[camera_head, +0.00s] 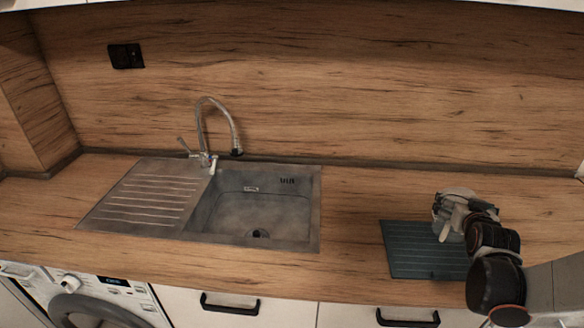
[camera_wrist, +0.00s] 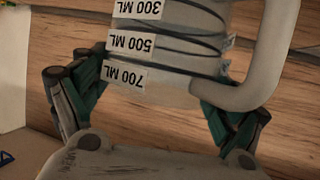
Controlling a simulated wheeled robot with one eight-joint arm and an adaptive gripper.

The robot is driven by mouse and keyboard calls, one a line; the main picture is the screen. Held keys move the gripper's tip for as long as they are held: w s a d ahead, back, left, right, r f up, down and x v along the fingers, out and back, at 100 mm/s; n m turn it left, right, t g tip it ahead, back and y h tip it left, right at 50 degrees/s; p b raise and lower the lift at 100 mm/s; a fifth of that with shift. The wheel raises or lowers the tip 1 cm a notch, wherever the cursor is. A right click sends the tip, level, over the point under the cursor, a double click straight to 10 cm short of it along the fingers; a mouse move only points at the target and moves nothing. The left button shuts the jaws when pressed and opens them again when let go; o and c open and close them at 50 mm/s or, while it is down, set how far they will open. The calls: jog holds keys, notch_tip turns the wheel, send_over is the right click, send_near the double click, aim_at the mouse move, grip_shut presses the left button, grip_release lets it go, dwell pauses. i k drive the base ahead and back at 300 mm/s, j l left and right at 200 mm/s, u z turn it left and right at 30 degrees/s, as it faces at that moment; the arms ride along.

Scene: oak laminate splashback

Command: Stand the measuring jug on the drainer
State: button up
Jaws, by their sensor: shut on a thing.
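The measuring jug (camera_wrist: 182,72) is a pale grey vessel with dark rings, white labels reading 300, 500 and 700 ML, and a thick handle (camera_wrist: 268,62) on the right in the wrist view. The labels appear upside down there. My gripper (camera_head: 451,213) is shut on the jug, with teal-padded fingers on either side of its body. In the head view the gripper mostly hides the jug, over the dark teal ribbed mat (camera_head: 407,259). I cannot tell whether the jug touches the mat. The sink's ribbed metal drainer (camera_head: 140,208) is at the left and is bare.
The empty sink basin (camera_head: 255,213) lies right of the metal drainer. A curved tap (camera_head: 218,105) rises behind them. Clear wooden worktop (camera_head: 350,215) lies between basin and mat. The wooden splashback (camera_head: 330,90) closes off the back, with a black socket (camera_head: 126,56).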

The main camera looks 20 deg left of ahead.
aim_at(172, 198)
jog(key=j, duration=0.65)
jog(key=j+z, duration=0.15)
jog(key=j, duration=0.5)
jog(key=k+j, duration=0.15)
jog(key=j, duration=0.55)
jog(key=j+z, duration=0.1)
jog(key=j, duration=0.55)
jog(key=k, duration=0.05)
